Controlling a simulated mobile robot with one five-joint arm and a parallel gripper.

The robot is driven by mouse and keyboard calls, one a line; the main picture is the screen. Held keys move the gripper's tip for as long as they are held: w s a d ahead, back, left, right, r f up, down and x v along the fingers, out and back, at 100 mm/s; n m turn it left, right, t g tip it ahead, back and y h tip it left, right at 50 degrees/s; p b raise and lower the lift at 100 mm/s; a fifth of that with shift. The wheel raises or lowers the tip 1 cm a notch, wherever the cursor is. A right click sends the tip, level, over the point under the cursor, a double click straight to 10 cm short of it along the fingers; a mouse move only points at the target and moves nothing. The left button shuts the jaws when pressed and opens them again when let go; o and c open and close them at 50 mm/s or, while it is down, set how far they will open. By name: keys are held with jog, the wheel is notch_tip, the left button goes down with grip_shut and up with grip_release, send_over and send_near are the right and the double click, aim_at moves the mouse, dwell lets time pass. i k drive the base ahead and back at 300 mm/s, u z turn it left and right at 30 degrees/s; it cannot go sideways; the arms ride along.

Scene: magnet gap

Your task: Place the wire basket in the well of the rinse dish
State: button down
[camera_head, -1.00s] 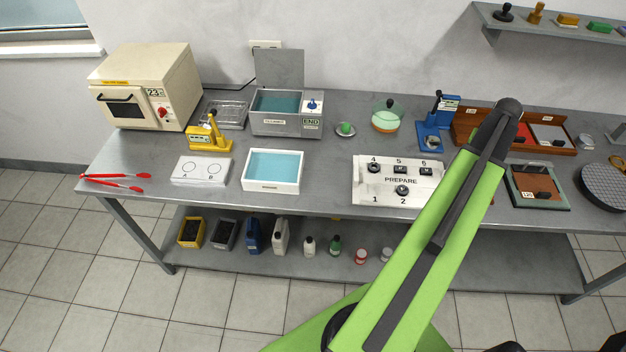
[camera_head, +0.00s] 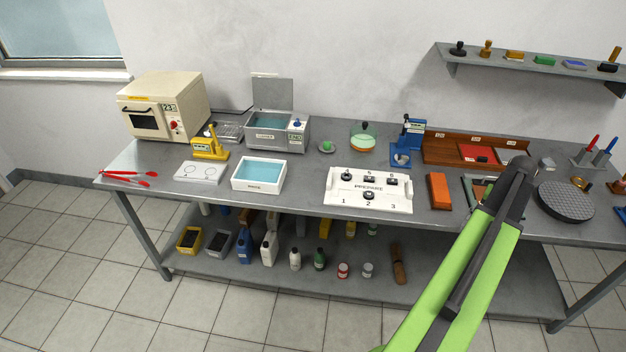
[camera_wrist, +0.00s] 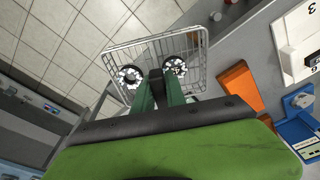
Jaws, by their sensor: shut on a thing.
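The wire basket (camera_wrist: 152,40) is a silver mesh basket in the wrist view, with two dark-and-silver round parts inside. My gripper (camera_wrist: 158,78) is shut on it near its middle, between the two parts; the exact grip spot is partly hidden by the jaws. The rinse dish (camera_head: 257,187) is a white, open rectangular dish with blue liquid, at the front left of the bench in the head view. My gripper and the basket do not show in the head view, where my arm reaches the right part of the bench.
Left of the dish lie a white two-ring plate (camera_head: 198,173) and red tongs (camera_head: 128,176). Behind it stands a grey liquid bath (camera_head: 277,140) with a raised lid. A white numbered board (camera_head: 368,190) and orange block (camera_head: 439,191) lie to the right. Bench in front of the dish is narrow.

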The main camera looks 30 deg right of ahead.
aim_at(260, 179)
jog(key=u, duration=0.9)
jog(key=i, duration=1)
jog(key=z, duration=0.05)
